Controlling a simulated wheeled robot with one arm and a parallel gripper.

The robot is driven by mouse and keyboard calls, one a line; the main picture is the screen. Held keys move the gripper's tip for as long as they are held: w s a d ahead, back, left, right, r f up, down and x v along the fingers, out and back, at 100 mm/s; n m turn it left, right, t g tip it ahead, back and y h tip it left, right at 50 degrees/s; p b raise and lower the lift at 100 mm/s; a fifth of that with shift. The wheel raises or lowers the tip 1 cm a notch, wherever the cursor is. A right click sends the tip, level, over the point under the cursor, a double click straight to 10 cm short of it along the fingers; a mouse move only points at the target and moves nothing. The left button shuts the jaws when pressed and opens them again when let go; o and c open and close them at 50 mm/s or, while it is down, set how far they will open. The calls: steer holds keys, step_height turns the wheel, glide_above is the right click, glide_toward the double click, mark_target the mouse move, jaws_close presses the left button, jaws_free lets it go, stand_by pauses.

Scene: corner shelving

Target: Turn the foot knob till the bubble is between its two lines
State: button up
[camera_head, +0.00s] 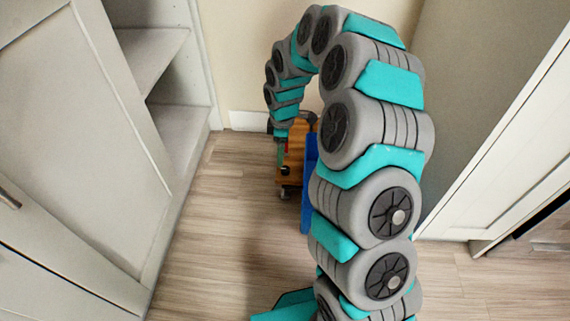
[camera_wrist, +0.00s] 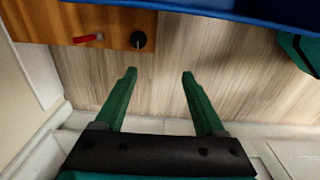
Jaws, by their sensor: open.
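An orange-brown wooden body (camera_head: 293,160) stands on the floor in the corner in the head view, partly hidden by my arm. A small dark foot (camera_head: 285,192) shows under it. In the wrist view its wooden face (camera_wrist: 45,20) fills the upper left. A round black knob (camera_wrist: 138,40) sits near that face's lower right corner. My gripper (camera_wrist: 159,74) is open and empty, its two green fingers pointing up toward the wooden face. The knob is beyond the left fingertip, apart from it. I cannot make out the bubble or its two lines.
A blue panel (camera_wrist: 240,10) is alongside the wood. White cabinets with open shelves (camera_head: 150,55) stand left, another white cabinet (camera_head: 510,130) right. The wood floor (camera_head: 205,260) is clear at front left.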

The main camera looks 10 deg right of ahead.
steer(key=n, duration=0.2)
glide_above(285, 169)
step_height(285, 169, down, 6)
steer(key=shift+r+p, duration=0.25)
steer(key=shift+p, duration=0.15)
step_height(285, 169, down, 8)
steer(key=shift+r, duration=0.15)
jaws_close()
